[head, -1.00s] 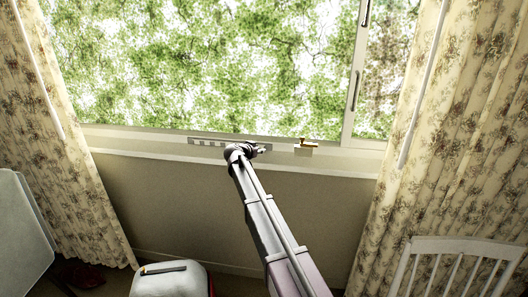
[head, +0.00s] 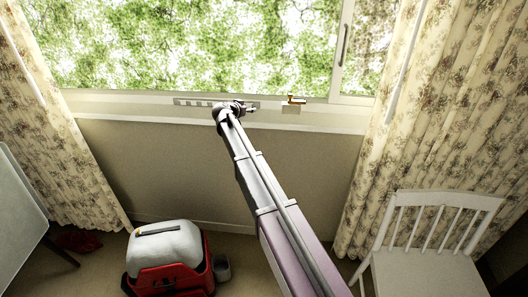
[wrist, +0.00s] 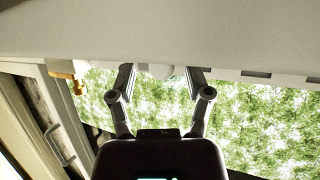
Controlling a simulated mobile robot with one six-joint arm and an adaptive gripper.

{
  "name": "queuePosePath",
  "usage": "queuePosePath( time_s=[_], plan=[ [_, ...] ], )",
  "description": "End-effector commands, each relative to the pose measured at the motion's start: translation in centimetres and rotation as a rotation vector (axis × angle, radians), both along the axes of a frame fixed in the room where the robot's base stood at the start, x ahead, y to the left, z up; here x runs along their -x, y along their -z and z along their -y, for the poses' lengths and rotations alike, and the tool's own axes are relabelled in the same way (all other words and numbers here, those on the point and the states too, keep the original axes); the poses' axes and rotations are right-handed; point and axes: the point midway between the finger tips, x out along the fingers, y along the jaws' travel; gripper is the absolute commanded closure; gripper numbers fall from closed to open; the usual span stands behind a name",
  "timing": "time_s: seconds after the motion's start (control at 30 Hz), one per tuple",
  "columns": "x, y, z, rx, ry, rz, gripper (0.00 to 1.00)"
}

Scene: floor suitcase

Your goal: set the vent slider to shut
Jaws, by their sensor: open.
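The vent (head: 196,102) is a slim grey strip with dark slots, set in the window frame below the glass. Its slots also show at the right in the wrist view (wrist: 256,73), which looks upside down. My gripper (head: 250,109) is at the right part of the strip and hides some of it. In the wrist view my gripper (wrist: 160,78) has its two fingers spread apart. A pale rounded piece (wrist: 160,71), perhaps the slider's knob, shows between the fingertips. I cannot tell whether the fingers touch it.
A brass window latch (head: 293,99) sits on the frame right of my gripper. Floral curtains (head: 50,130) hang at both sides. A white chair (head: 425,250) stands at the right. A red and white suitcase-like item (head: 168,262) lies on the floor below.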

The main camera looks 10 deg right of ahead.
Motion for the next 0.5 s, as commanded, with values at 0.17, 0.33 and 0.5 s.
queuePosePath(
  time_s=[0.17, 0.33, 0.5],
  plan=[
    [0.6, 0.0, 1.6, 0.001, 0.002, 0.0, 0.35],
    [2.0, -0.9, 0.9, 0.0, -0.001, 0.0, 0.35],
    [3.7, -1.8, -0.5, 0.0, 0.001, -0.001, 0.35]
  ],
)
